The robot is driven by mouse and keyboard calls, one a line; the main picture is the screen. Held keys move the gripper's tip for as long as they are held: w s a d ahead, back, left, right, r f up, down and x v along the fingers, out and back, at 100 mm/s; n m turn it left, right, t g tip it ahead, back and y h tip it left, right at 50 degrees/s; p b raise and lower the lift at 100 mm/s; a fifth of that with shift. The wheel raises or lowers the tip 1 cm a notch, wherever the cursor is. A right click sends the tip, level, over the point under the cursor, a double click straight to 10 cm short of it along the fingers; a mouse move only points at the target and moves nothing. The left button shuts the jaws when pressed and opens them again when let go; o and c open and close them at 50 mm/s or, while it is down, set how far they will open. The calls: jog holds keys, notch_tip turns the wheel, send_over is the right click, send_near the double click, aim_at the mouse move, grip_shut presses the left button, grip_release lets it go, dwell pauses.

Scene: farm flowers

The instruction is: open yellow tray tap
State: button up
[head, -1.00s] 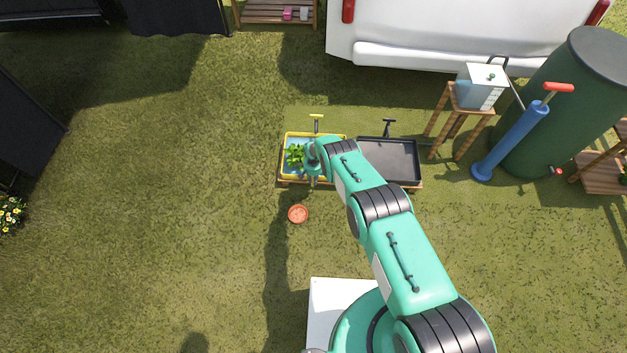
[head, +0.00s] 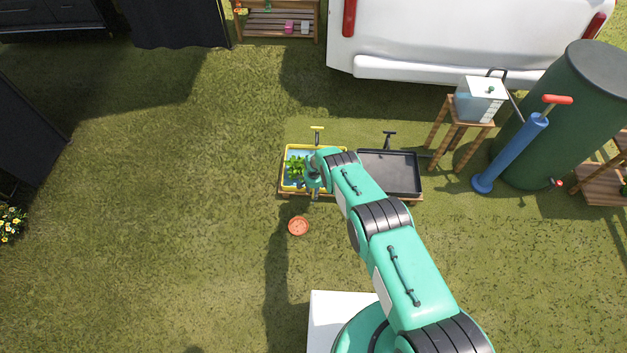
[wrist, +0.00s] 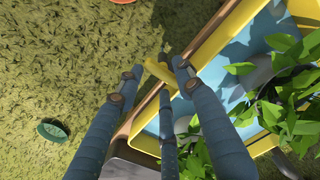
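The yellow tray (head: 283,170) holds water and a leafy green plant (head: 295,167). It also shows at the right of the wrist view (wrist: 212,38). A short yellow bar (wrist: 160,73), seemingly the tray's tap handle, sticks out at the wooden edge on the saucer side. My gripper (wrist: 156,78) is open, with blue-grey fingers spread around this bar. I cannot tell whether any finger touches it. In the head view my gripper (head: 315,186) is over the tray's front edge, and the arm hides the tray's right part. A yellow T-shaped handle (head: 317,128) stands behind the tray.
A black tray (head: 400,172) with a black T-handle (head: 389,134) stands to the right. An orange saucer (head: 298,226) lies on the grass in front. A wooden stand (head: 463,125), blue pump (head: 510,153) and green barrel (head: 565,115) are farther right.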

aim_at(313, 194)
jog(key=m, duration=0.9)
jog(key=shift+s+a+m, duration=0.1)
jog(key=shift+a+m, duration=0.05)
jog(key=shift+m, duration=0.15)
notch_tip(313, 194, up, 14)
jog(key=p, duration=0.4)
dwell(0.5)
jog(key=shift+f, duration=0.1)
jog(key=shift+s+a+n, duration=0.2)
jog(key=shift+n, duration=0.6)
jog(key=shift+f, duration=0.2)
jog(key=shift+f+b, duration=2)
jog(key=shift+f, duration=4.7)
jog(key=shift+c, duration=0.5)
